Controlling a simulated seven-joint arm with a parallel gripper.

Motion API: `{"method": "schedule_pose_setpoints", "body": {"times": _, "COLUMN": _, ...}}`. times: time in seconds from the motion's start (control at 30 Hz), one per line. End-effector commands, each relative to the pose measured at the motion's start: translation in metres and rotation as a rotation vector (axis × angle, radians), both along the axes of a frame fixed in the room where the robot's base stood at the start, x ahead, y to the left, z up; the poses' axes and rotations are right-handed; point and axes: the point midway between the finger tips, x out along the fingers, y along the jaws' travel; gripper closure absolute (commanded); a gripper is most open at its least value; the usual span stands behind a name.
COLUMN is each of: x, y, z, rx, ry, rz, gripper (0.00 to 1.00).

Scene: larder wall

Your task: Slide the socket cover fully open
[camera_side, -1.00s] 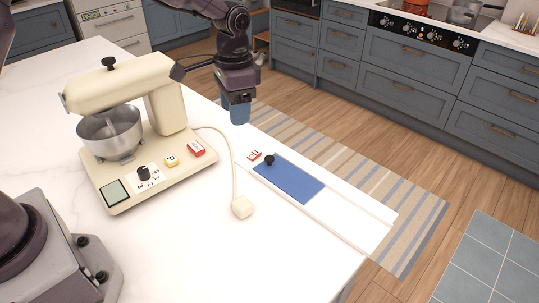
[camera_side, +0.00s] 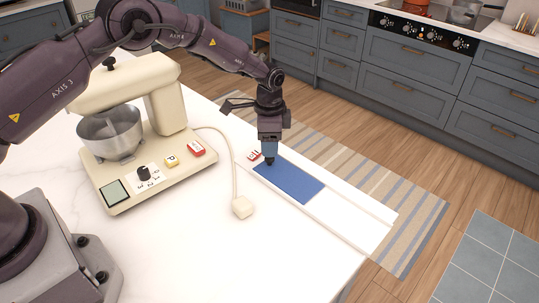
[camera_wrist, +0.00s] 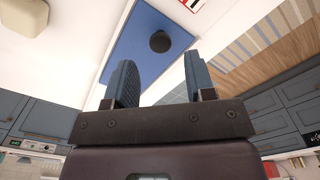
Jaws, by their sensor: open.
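The socket cover (camera_side: 292,182) is a flat blue plate in a white track (camera_side: 345,219) on the counter. In the side view it lies at the track's upper-left end, and the lower-right part of the track is bare white. My gripper (camera_side: 269,158) points down over the cover's upper-left end and mostly hides the knob there. The wrist view shows the cover (camera_wrist: 135,38) with its round black knob (camera_wrist: 160,41). My gripper (camera_wrist: 160,61) is open there, the knob lined up between the fingers and just past their tips. No socket shows.
A cream stand mixer (camera_side: 152,121) with a steel bowl stands left of the track. Its cord ends in a cream plug (camera_side: 242,207) lying on the counter beside the track. A red-and-white label (camera_side: 254,155) is at the track's upper-left end. The counter's front is clear.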

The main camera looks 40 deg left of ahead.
Motion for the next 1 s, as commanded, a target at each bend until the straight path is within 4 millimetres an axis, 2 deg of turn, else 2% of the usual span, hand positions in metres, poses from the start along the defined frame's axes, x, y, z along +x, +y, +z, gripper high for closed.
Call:
{"method": "schedule_pose_setpoints", "body": {"times": 0.1, "x": 0.0, "y": 0.0, "z": -0.022, "rx": 0.001, "ry": 0.001, "rz": 0.0, "gripper": 0.5}}
{"method": "schedule_pose_setpoints", "body": {"times": 0.3, "x": 0.0, "y": 0.0, "z": -0.042, "rx": 0.001, "ry": -0.001, "rz": 0.0, "gripper": 0.5}}
{"method": "schedule_pose_setpoints", "body": {"times": 0.67, "x": 0.0, "y": 0.0, "z": -0.047, "rx": 0.0, "ry": -0.001, "rz": 0.0, "gripper": 0.5}}
{"method": "schedule_pose_setpoints", "body": {"times": 0.87, "x": 0.0, "y": 0.0, "z": -0.046, "rx": 0.0, "ry": -0.001, "rz": 0.001, "gripper": 0.96}}
{"method": "schedule_pose_setpoints", "body": {"times": 0.9, "x": 0.0, "y": 0.0, "z": -0.046, "rx": 0.0, "ry": -0.001, "rz": 0.001, "gripper": 1.0}}
{"method": "schedule_pose_setpoints", "body": {"times": 1.0, "x": 0.0, "y": 0.0, "z": -0.046, "rx": 0.0, "ry": -0.001, "rz": 0.001, "gripper": 1.0}}
